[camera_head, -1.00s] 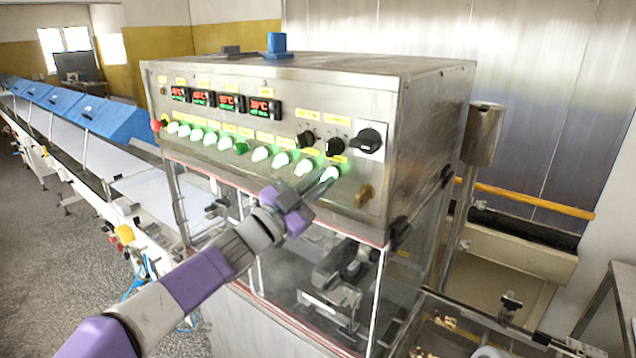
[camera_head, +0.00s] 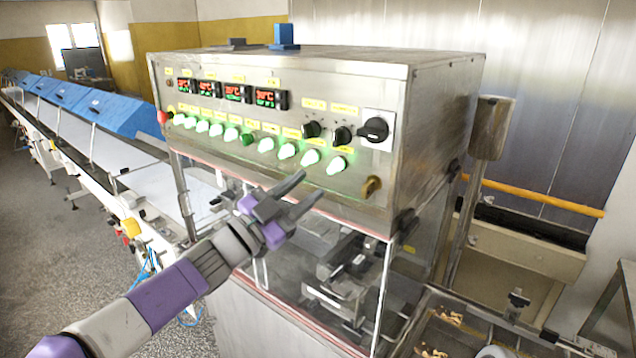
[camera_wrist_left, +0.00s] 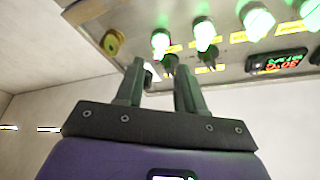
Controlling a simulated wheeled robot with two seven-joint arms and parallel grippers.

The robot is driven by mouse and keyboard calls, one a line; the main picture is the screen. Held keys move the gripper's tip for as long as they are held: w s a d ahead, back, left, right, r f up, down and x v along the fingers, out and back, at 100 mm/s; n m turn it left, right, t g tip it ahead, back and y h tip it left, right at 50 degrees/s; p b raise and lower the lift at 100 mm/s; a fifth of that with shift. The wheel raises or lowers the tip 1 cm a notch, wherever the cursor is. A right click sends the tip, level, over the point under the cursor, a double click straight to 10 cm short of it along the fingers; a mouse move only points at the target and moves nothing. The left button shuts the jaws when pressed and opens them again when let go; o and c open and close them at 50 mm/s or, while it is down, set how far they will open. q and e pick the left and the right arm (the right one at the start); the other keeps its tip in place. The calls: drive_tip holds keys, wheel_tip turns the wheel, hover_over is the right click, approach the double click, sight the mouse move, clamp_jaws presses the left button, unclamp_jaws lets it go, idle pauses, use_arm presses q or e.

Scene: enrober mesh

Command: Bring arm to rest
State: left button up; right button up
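My left arm comes in from the lower left in the head view. Its gripper (camera_head: 309,187) is in front of the steel control cabinet, just below the row of lit green buttons (camera_head: 288,151). Its two dark fingers are spread with nothing between them, and it appears apart from the panel. My right gripper is in neither view.
The steel cabinet (camera_head: 430,130) carries red displays, black knobs and a brass-coloured knob (camera_head: 371,186) near the gripper. Clear panels enclose machinery below it. A conveyor with blue covers (camera_head: 110,110) runs along the left. Floor shows at the lower left.

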use_arm(q)
drive_tip(key=shift+v, duration=0.85)
drive_tip(key=shift+f, duration=0.1)
drive_tip(key=w+a+f+n+y+b, duration=0.1)
drive_tip(key=w+f+n+y, duration=0.25)
drive_tip(key=f, duration=0.75)
drive_tip(key=w+f+n+y+b, duration=0.1)
drive_tip(key=w+f+n+y, duration=0.2)
drive_tip(key=f, duration=0.8)
drive_tip(key=s+a+f+n+g+y+b, duration=0.1)
drive_tip(key=s+f+n+g+y, duration=0.15)
drive_tip(key=f, duration=1.05)
drive_tip(key=s+a+f+n+g+y+b, duration=0.15)
drive_tip(key=f+n, duration=0.25)
drive_tip(key=f, duration=0.8)
drive_tip(key=s+f+n+g+y, duration=0.1)
drive_tip(key=s+f+n+g, duration=0.1)
drive_tip(key=s+f, duration=0.5)
drive_tip(key=s+f+n+g, duration=0.15)
drive_tip(key=s+f, duration=0.25)
drive_tip(key=f, duration=0.5)
drive_tip(key=s+f+n+g, duration=0.1)
drive_tip(key=s+f+g, duration=0.2)
drive_tip(key=s+f, duration=0.2)
drive_tip(key=s+f+n+g+b, duration=0.1)
drive_tip(key=s+f+g, duration=0.2)
drive_tip(key=s, duration=0.9)
drive_tip(key=shift+s+a+f+g, duration=0.15)
drive_tip(key=shift+s+f+g, duration=0.15)
drive_tip(key=shift+f, duration=0.6)
